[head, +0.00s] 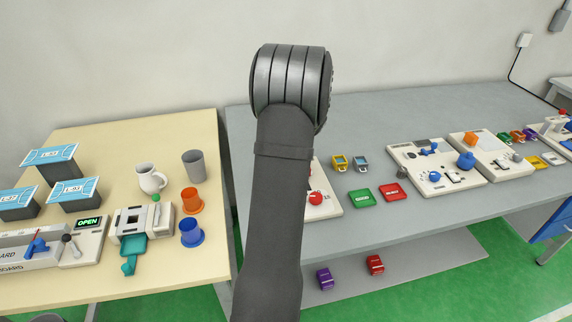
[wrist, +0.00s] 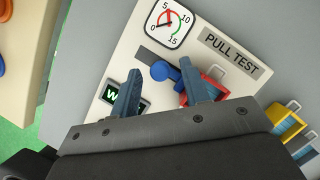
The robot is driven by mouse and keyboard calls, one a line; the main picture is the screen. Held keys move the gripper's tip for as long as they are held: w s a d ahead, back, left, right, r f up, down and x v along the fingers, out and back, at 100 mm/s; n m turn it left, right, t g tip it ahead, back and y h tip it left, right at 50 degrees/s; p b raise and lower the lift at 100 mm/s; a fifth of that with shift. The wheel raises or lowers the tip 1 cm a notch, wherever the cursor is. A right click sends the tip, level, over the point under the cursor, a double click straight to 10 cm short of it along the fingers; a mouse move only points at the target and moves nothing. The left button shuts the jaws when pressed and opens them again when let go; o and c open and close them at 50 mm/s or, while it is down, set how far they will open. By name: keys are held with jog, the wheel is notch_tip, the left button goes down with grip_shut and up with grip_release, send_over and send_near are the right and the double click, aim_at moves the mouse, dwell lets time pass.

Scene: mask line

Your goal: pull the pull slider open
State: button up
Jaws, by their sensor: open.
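The pull test board (wrist: 137,29) is a cream plate in the wrist view, labelled PULL TEST. Its blue slider knob (wrist: 160,72) sits by a dark slot (wrist: 153,57), with a blue part running right behind my right finger. A red piece with a metal loop (wrist: 219,90) is beside that part, partly hidden by the finger. My gripper (wrist: 159,66) is open, its two blue-grey fingers on either side of the knob. I cannot tell whether they touch it. In the head view my arm hides most of the board; an edge (head: 328,207) shows.
A round gauge (wrist: 168,22) and a lit green-text display (wrist: 115,97), partly covered by the left finger, are on the board.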

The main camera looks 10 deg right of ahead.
jog(key=shift+f, duration=0.15)
jog(key=shift+c, duration=0.2)
grip_shut()
jog(key=shift+a, duration=1.7)
jog(key=shift+o, duration=0.2)
grip_release()
jog(key=v, duration=1.7)
jog(key=shift+r, duration=0.2)
jog(key=shift+f, duration=0.15)
